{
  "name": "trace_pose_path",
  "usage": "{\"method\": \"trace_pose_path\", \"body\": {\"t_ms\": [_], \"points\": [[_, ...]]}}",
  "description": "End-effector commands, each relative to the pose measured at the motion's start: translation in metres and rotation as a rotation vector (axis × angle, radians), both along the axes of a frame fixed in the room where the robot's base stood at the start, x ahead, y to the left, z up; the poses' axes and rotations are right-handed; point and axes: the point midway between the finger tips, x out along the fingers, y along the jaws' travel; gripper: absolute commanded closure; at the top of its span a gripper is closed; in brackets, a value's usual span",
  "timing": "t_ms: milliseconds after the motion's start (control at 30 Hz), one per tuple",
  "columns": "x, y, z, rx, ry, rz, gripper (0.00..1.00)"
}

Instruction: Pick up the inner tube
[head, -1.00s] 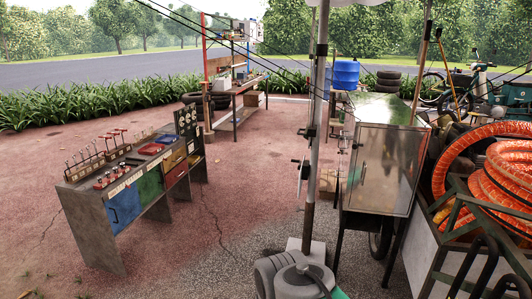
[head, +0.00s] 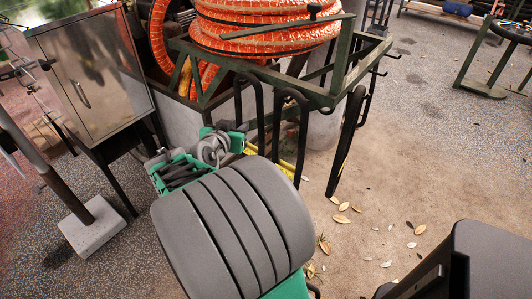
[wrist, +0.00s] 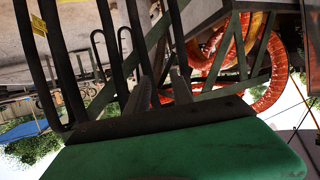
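No plain round inner tube is clear in either view. Dark, narrow loops hang at the front of the green rack, and I cannot tell whether they are tubes or bars; a flat, long black loop (head: 347,145) hangs near the rack's right corner and could be an inner tube. My gripper (wrist: 161,88) shows in the wrist view with two dark fingers apart and nothing clearly held between them. It is close to the rack's dark bars. In the head view my arm hides much of it.
Orange coils (head: 262,25) lie on the green-framed rack (head: 345,60), also seen in the wrist view. A metal cabinet (head: 95,75) stands at the left, near a pole on a pale block (head: 92,228). The ground at the right, with scattered leaves, is mostly clear.

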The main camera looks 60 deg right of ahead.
Motion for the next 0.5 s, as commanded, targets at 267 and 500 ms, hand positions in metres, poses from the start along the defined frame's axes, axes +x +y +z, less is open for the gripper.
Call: {"method": "trace_pose_path", "body": {"t_ms": [267, 500], "points": [[-0.076, -0.067, 0.023, -0.357, -0.047, -0.179, 0.72], [-0.074, -0.101, 0.026, -0.359, -0.048, -0.177, 0.72]]}}
